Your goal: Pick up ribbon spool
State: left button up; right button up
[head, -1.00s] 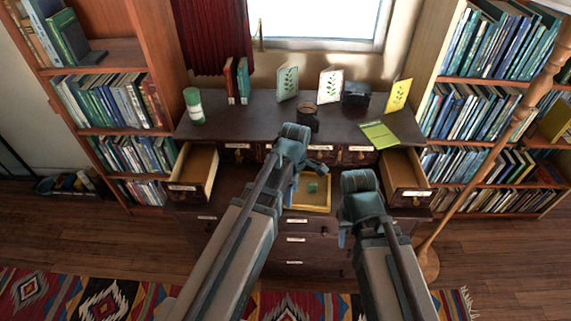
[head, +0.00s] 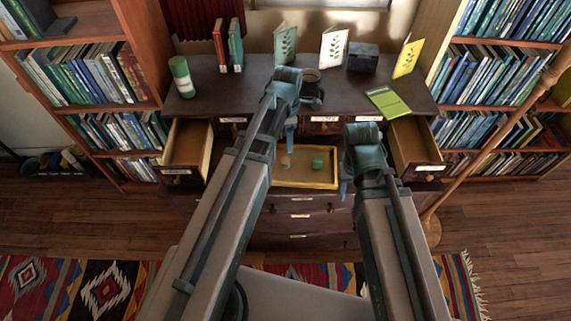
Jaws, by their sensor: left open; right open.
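A small green object (head: 317,164), which may be the ribbon spool, sits in a yellow-rimmed tray (head: 305,184) at the front middle of the dark cabinet. A smaller tan round object (head: 286,160) lies to its left in the tray. I cannot tell for sure which one is the spool. My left gripper (head: 290,132) is open and points down above the tray's back left part, apart from both objects. My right gripper (head: 344,187) is open beside the tray's right edge. Both grippers look empty; their fingers are partly hidden by my own arms.
Open drawers stick out left (head: 187,150) and right (head: 414,148) of the tray. The cabinet top (head: 215,95) holds a green cylinder (head: 182,77), books, cards, a dark box (head: 363,57) and a green pad (head: 388,102). Bookshelves and a wooden pole (head: 490,140) flank it.

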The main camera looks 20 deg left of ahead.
pick_arm(q)
jog(key=b, duration=0.6)
send_over(286, 160)
notch_tip(286, 160, down, 7)
jog(key=shift+d+f, duration=0.1)
jog(key=shift+d, duration=0.05)
jog(key=f+b, duration=0.5)
jog(key=shift+a, duration=0.2)
grip_shut()
